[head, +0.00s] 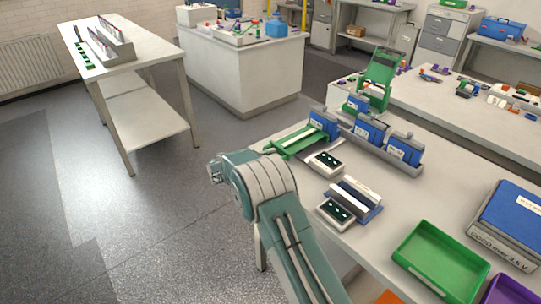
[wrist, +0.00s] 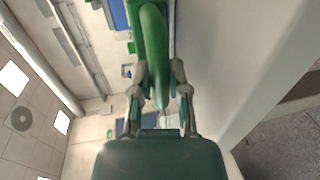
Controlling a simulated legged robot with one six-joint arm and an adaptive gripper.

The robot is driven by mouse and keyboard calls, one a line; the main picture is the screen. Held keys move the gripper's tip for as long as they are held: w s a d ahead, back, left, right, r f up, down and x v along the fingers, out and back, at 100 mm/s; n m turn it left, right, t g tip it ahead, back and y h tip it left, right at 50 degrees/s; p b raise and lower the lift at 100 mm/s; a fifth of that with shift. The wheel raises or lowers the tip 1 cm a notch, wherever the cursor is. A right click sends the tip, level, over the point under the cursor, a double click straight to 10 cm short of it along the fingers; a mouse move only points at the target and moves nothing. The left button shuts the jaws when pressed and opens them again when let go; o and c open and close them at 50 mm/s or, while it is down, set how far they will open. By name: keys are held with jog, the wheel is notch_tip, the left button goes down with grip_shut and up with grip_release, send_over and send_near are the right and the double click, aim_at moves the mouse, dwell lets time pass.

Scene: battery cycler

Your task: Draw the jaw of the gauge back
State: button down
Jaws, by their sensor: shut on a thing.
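The green gauge (head: 284,149) lies near the left edge of the bench, with a pale bar along it and a blue block at its far right end. In the wrist view my gripper (wrist: 160,84) has its two fingers on either side of a rounded green part (wrist: 151,40), which I take for the jaw of the gauge, and is shut on it. In the head view my arm's upper link and wrist hide the gripper, just left of the gauge's near end.
A row of blue units (head: 370,131) stands in a grey rail behind the gauge. Two small display boxes (head: 325,163) (head: 337,213) sit in front. A green tray (head: 440,262) and a blue case (head: 510,222) are at the right. Floor is open to the left.

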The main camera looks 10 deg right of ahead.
jog(key=shift+s+a+f, duration=0.15)
jog(key=shift+s+a, duration=0.35)
jog(key=shift+a, duration=0.3)
jog(key=shift+s+a+f, duration=0.1)
jog(key=shift+s+a, duration=0.35)
jog(key=shift+a, duration=0.35)
jog(key=c, duration=0.6)
grip_release()
jog(key=shift+a, duration=0.15)
jog(key=shift+r, duration=0.1)
jog(key=shift+s+a, duration=0.1)
jog(key=v, duration=1.1)
jog(key=shift+a, duration=0.4)
